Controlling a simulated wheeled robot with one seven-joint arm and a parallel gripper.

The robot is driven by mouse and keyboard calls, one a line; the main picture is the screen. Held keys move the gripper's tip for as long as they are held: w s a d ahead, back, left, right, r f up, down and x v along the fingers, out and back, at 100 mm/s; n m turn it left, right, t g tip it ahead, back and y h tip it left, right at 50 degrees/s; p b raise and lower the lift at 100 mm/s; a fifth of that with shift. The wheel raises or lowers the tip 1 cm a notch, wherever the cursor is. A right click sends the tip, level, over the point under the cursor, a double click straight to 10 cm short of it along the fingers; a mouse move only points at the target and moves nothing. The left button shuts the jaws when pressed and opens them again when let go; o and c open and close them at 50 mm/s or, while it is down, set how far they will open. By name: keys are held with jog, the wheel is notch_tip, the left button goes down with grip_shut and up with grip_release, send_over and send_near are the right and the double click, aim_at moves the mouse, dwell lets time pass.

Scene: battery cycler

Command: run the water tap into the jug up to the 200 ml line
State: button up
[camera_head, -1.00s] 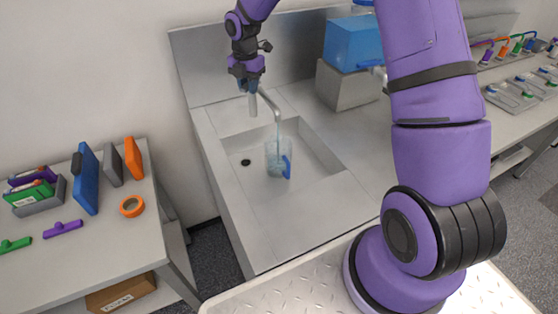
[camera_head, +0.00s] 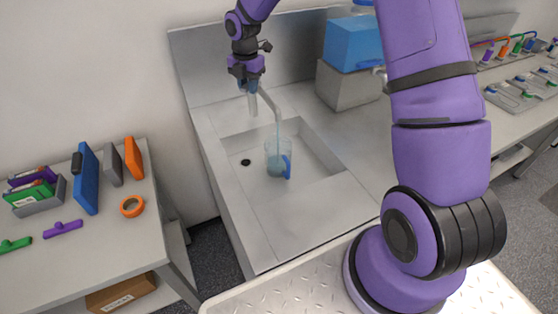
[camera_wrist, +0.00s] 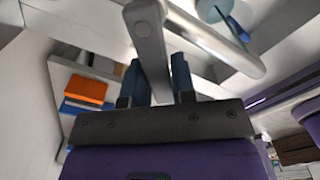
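The jug (camera_head: 278,160), clear with a blue handle, stands in the sink basin under the tap (camera_head: 269,101). A thin pale stream falls from the spout into it, and bluish water shows in its lower part. The fill lines are too small to read. My gripper (camera_head: 246,87) is at the tap's lever at the back of the sink. In the wrist view my gripper's two blue fingers (camera_wrist: 158,82) stand on either side of the grey lever (camera_wrist: 147,45), close against it. The jug (camera_wrist: 226,14) also shows at the top of the wrist view.
The sink (camera_head: 254,194) has a dark drain hole (camera_head: 246,162) left of the jug. A blue box (camera_head: 352,43) on a grey block (camera_head: 345,86) stands to the right of the tap. A side table (camera_head: 110,235) with an orange tape roll (camera_head: 132,206) stands at left.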

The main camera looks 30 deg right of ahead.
jog(key=shift+w+a+m, duration=0.2)
jog(key=shift+w+m, duration=0.05)
jog(key=shift+m, duration=0.4)
jog(key=shift+w+a+m, duration=0.15)
jog(key=shift+w+m, duration=0.1)
jog(key=shift+m, duration=0.4)
dwell(2.3)
jog(key=m, duration=0.2)
jog(key=w+m, duration=0.2)
jog(key=m, duration=0.1)
jog(key=shift+w+a+m, duration=0.2)
jog(key=shift+a+m, duration=0.05)
jog(key=shift+m, duration=0.05)
jog(key=shift+w, duration=0.2)
jog(key=shift+o, duration=1.2)
